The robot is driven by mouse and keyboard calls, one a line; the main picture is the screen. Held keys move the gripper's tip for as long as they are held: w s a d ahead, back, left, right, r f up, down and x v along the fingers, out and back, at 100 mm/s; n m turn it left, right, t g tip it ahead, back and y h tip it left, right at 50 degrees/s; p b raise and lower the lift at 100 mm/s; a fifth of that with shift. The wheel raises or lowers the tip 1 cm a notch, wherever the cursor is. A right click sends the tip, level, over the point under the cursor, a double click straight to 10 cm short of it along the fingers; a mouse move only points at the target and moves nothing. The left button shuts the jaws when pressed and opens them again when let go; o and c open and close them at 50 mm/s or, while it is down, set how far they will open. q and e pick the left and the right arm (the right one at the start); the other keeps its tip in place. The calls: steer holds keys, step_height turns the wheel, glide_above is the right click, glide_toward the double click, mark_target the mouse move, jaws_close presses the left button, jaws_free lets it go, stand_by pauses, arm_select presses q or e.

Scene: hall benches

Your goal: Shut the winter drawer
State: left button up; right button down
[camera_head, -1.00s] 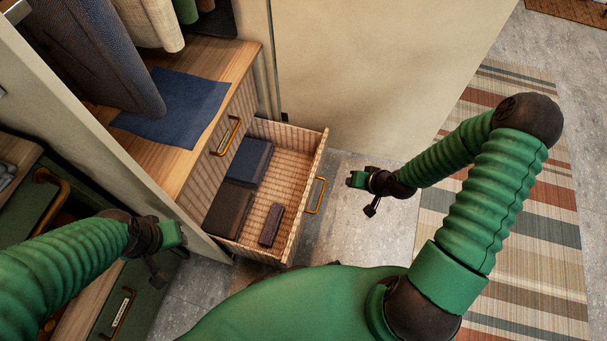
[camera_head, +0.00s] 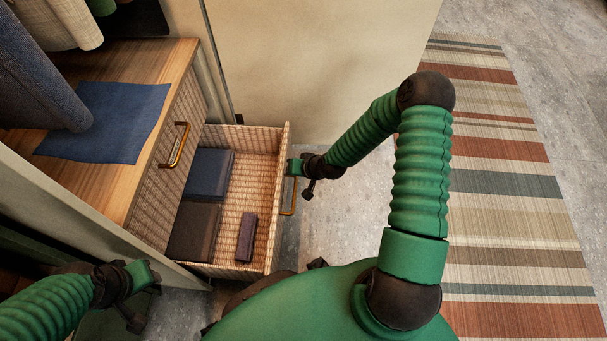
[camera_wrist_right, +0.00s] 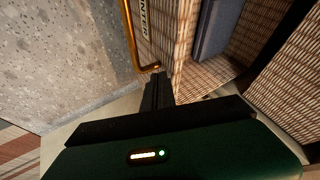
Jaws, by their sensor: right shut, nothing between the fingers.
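The winter drawer (camera_head: 281,200) is a wicker-lined drawer pulled well out of the wooden cabinet. Its front carries a brass handle (camera_head: 290,208) and, in the right wrist view, a label (camera_wrist_right: 145,22) partly reading "INTER". My right gripper (camera_head: 291,167) is shut and empty at the drawer's front, by the far end of the handle. In the right wrist view its fingers (camera_wrist_right: 157,88) point at the front panel beside the handle (camera_wrist_right: 130,40); I cannot tell whether they touch. My left gripper (camera_head: 150,275) is at the lower left, away from the drawer; its jaws are unclear.
Dark folded cloths (camera_head: 208,173) and a small purple item (camera_head: 246,236) lie inside the drawer. A shut drawer with a brass handle (camera_head: 174,145) is above it. A blue cloth (camera_head: 108,122) lies on the cabinet top. A striped rug (camera_head: 500,200) covers the floor at right.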

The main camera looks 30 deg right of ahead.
arm_select(q)
steer(key=shift+f, duration=0.1)
arm_select(e)
steer(key=shift+w+a, duration=0.15)
steer(key=shift+a, duration=0.1)
steer(key=shift+w+a, duration=0.1)
